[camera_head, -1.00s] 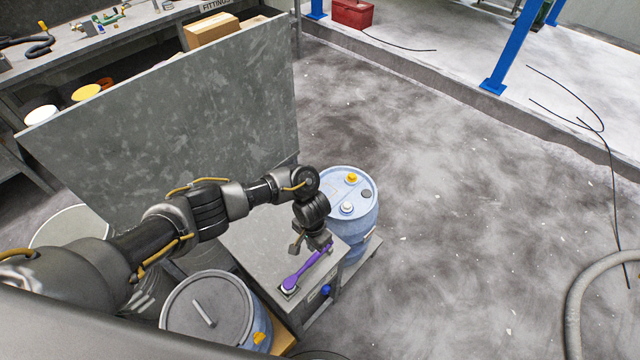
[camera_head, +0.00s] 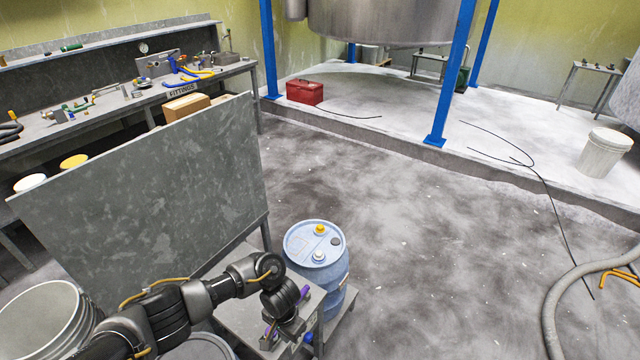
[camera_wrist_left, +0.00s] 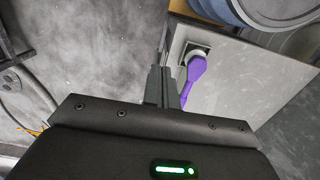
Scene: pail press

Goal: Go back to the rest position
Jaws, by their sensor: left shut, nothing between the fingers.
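My left gripper (camera_head: 283,337) is over the small grey table (camera_head: 236,312) at the bottom of the head view. It is shut and empty. In the left wrist view the shut fingers (camera_wrist_left: 166,88) point toward the table edge. The purple handle (camera_wrist_left: 195,72) lies just right of them, apart from the fingers as far as I can tell. My right gripper is not in view.
A blue drum (camera_head: 318,262) stands right behind the small table. A tall grey panel (camera_head: 150,185) stands left of the arm. A grey open bucket (camera_head: 45,310) is at lower left.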

